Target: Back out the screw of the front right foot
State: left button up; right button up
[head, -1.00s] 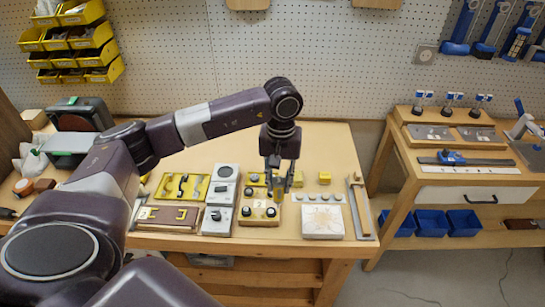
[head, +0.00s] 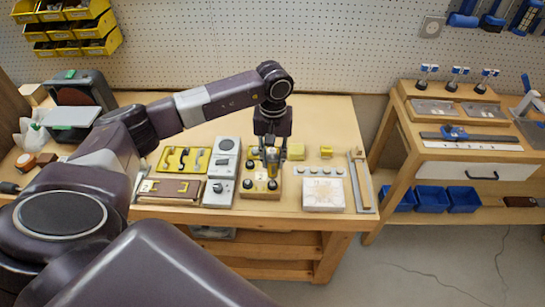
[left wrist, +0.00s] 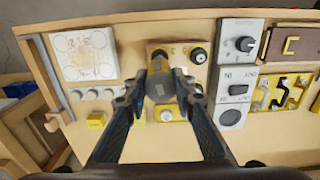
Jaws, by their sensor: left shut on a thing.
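A light wooden block (head: 260,196) with dark round feet on it stands at the middle of the bench. Its front right foot (head: 272,185) shows just in front of my left gripper (head: 270,160). The gripper points down over the block and is shut on an upright yellow tool (head: 272,161). In the left wrist view, the tool's round grey end (left wrist: 159,87) sits between the fingers of my left gripper (left wrist: 160,80). The front right foot is partly hidden there, close beyond the tool. Whether the tool's tip touches the screw is hidden. My right gripper is not in view.
Left of the block stand grey switch panels (head: 221,175) and a yellow holder (head: 183,160). To the right are a row of grey knobs (head: 320,171), a white square plate (head: 323,195) and a small yellow block (head: 327,152). Bare bench lies behind them.

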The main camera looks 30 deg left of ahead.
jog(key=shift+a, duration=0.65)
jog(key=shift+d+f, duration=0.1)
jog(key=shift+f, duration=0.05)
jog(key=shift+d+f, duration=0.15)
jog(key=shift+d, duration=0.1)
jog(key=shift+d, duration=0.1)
pick_arm(q)
jog(key=shift+b, duration=0.5)
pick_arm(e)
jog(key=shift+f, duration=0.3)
